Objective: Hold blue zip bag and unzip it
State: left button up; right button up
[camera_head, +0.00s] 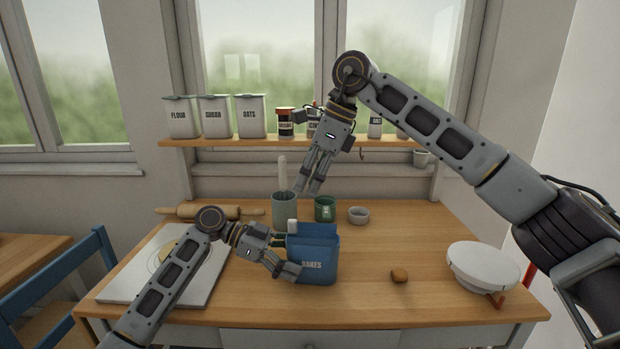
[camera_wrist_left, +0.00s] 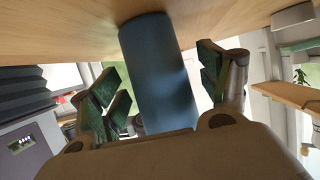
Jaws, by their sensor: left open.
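In the left wrist view a blue rounded body (camera_wrist_left: 160,80) fills the space between the two open green-padded fingers, with gaps on both sides. My right gripper (camera_head: 308,188) hangs empty above the back of the table, fingers pointing down; the gap between them is too small to judge.
A grey-blue crock (camera_head: 285,208) with a utensil, a green mug (camera_head: 325,209) and a small grey bowl (camera_head: 358,215) stand behind. A pale board (camera_head: 150,272) lies left. Canisters line the shelf (camera_head: 230,141).

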pick_arm(q)
jog(key=s+v, duration=0.1)
jog(key=v, duration=1)
jog(key=shift+w, duration=0.45)
jog(key=shift+r, duration=0.15)
notch_tip(320, 180, up, 9)
jog(key=p, duration=0.9)
jog(key=shift+r+p, duration=0.35)
jog(key=shift+p, duration=0.15)
